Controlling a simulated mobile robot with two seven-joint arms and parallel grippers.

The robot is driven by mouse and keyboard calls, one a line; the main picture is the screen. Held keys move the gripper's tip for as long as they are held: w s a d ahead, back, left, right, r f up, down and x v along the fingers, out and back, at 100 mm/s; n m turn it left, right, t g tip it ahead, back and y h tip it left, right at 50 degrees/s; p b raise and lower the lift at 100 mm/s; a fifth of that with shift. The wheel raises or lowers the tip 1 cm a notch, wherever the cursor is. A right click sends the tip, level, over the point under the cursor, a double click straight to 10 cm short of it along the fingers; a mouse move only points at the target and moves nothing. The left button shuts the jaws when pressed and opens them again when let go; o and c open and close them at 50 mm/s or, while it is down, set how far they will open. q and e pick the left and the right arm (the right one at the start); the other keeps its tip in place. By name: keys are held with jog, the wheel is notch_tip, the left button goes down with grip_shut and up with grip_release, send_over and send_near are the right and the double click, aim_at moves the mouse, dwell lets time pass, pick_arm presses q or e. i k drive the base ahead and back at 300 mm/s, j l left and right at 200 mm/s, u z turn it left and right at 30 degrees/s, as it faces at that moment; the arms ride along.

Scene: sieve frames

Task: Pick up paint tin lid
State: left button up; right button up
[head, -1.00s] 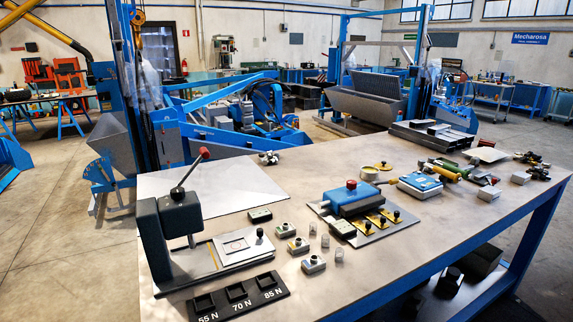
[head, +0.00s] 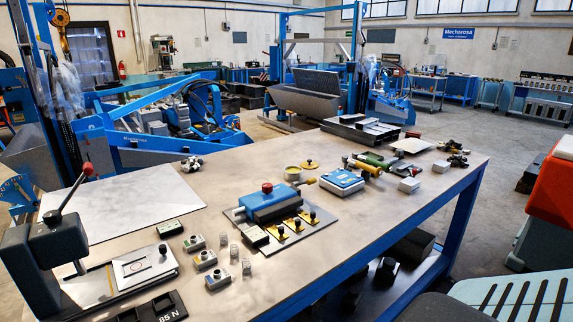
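I cannot make out a paint tin lid for certain. A small round tin (head: 292,173) with a pale rim and yellowish top stands on the far middle part of the workbench (head: 350,245). Beside it, apart and to its right, lies a flat yellow piece with a dark knob (head: 309,165); whether this is a lid is too small to tell. Neither of my grippers shows in the head view.
A lever press (head: 50,250) stands at the bench's left. A blue box with a red button (head: 268,202) sits mid-bench on a plate. Small button boxes (head: 205,259) lie near the front. An orange and grey object (head: 550,205) stands right of the bench.

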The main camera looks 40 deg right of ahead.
aim_at(308, 165)
jog(key=k+l+u, duration=0.15)
jog(key=l, duration=0.2)
jog(key=l+u, duration=0.15)
jog(key=l, duration=0.25)
jog(key=k+l+u, duration=0.15)
jog(key=l, duration=0.15)
jog(key=k+l+u, duration=0.15)
jog(key=l, duration=0.2)
jog(key=k+l+u, duration=0.15)
jog(key=l, duration=0.2)
jog(key=k+l, duration=0.25)
jog(key=l, duration=0.2)
jog(key=k+l, duration=0.2)
jog(key=l, duration=0.3)
jog(key=k+l+u, duration=0.1)
jog(key=k+l, duration=0.15)
jog(key=l, duration=0.2)
jog(key=k+l, duration=0.2)
jog(key=l, duration=0.25)
jog(key=k+l, duration=0.25)
jog(key=l, duration=0.2)
jog(key=k+l, duration=0.25)
jog(key=l, duration=0.15)
jog(key=l+u, duration=0.05)
